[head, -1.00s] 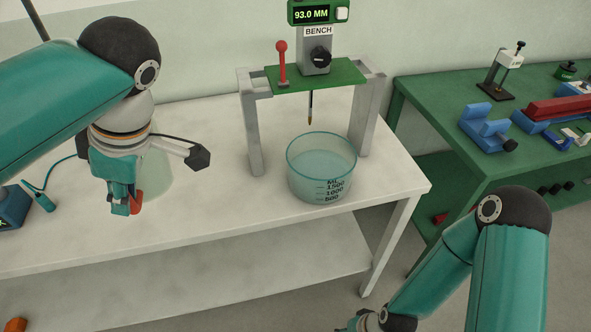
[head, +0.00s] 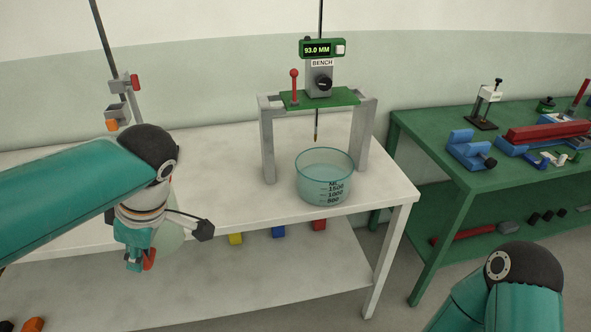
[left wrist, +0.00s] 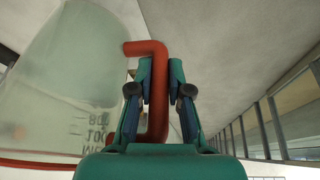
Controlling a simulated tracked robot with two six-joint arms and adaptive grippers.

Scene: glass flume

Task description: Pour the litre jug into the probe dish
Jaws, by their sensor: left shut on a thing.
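The litre jug (head: 172,232) is pale, clear and mostly hidden behind my left gripper (head: 140,262) in the head view. In the left wrist view the jug (left wrist: 65,70) fills the left side, with dark graduation marks and a red handle (left wrist: 158,90). The left gripper (left wrist: 160,75) is shut on that handle. The probe dish (head: 325,180) is a round, clear teal vessel with dark marks. It stands on the white bench under the thin probe, well to the right of the jug. The liquid levels are not clear. My right gripper is out of view.
A grey stand (head: 268,145) with a green plate holds the probe (head: 317,128) over the dish. Its readout (head: 317,49) says 93.0 MM. A green bench (head: 440,165) with tools stands to the right. The white bench top (head: 230,190) is clear left of the stand.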

